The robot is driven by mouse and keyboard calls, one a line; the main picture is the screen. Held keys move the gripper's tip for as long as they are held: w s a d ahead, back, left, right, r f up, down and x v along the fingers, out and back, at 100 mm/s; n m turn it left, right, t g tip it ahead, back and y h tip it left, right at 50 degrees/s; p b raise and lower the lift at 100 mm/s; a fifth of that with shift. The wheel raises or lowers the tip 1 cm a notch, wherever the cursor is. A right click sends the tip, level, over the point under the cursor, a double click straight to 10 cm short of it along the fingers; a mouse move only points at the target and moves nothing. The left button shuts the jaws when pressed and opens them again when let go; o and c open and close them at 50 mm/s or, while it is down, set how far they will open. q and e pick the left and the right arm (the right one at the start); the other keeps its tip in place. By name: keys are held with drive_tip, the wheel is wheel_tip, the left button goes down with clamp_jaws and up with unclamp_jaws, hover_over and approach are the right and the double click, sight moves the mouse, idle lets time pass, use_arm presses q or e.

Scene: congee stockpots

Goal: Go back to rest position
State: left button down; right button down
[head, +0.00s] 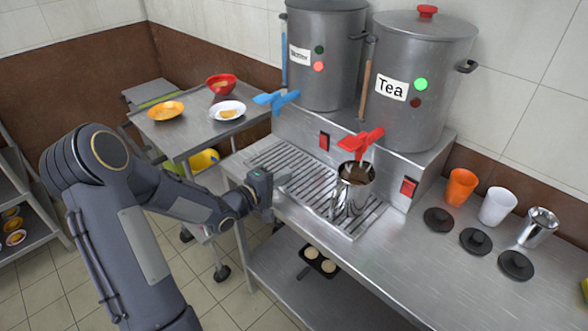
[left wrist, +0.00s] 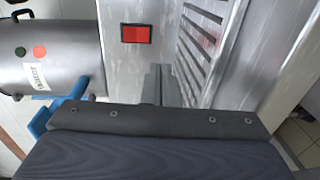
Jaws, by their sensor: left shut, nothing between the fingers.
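My left gripper (head: 284,179) reaches in over the front edge of the steel counter, at the left end of the slotted drip tray (head: 270,154). Its fingers are shut with nothing between them; they also show in the left wrist view (left wrist: 160,85). A metal cup (head: 350,196) stands upright on the drip tray under the red tap (head: 360,141), right of the gripper and apart from it. Dark brown contents show inside the cup. My right gripper is out of view.
The Tea pot (head: 420,75) and a second pot (head: 322,60) with a blue tap (head: 276,100) stand behind. An orange cup (head: 461,187), a white cup (head: 497,206), a metal cup (head: 538,227) and black lids (head: 475,241) occupy the right. A cart (head: 180,132) holds dishes.

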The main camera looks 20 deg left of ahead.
use_arm(q)
drive_tip(key=shift+s+a, duration=0.2)
drive_tip(key=shift+s, duration=0.4)
drive_tip(key=shift+r+m+y, duration=0.4)
drive_tip(key=s+r+m+g+y, duration=0.2)
drive_tip(key=r, duration=0.1)
drive_tip(key=shift+s+a+y, duration=0.1)
drive_tip(key=shift+a+y, duration=0.2)
drive_tip(key=shift+y, duration=0.1)
drive_tip(key=s+d+r+m+g, duration=0.1)
drive_tip(key=s+d+m+g, duration=0.1)
drive_tip(key=s, duration=0.7)
drive_tip(key=s+d+r+m+g+h+p, duration=0.1)
drive_tip(key=s+d+m+g, duration=0.2)
drive_tip(key=s, duration=0.6)
drive_tip(key=s+d+r+m+g, duration=0.1)
drive_tip(key=s+d+m+g, duration=0.2)
drive_tip(key=s, duration=0.6)
drive_tip(key=d+m, duration=0.1)
drive_tip(key=d, duration=0.1)
drive_tip(key=shift+s+d+r+h, duration=0.25)
drive_tip(key=shift+d+h, duration=0.05)
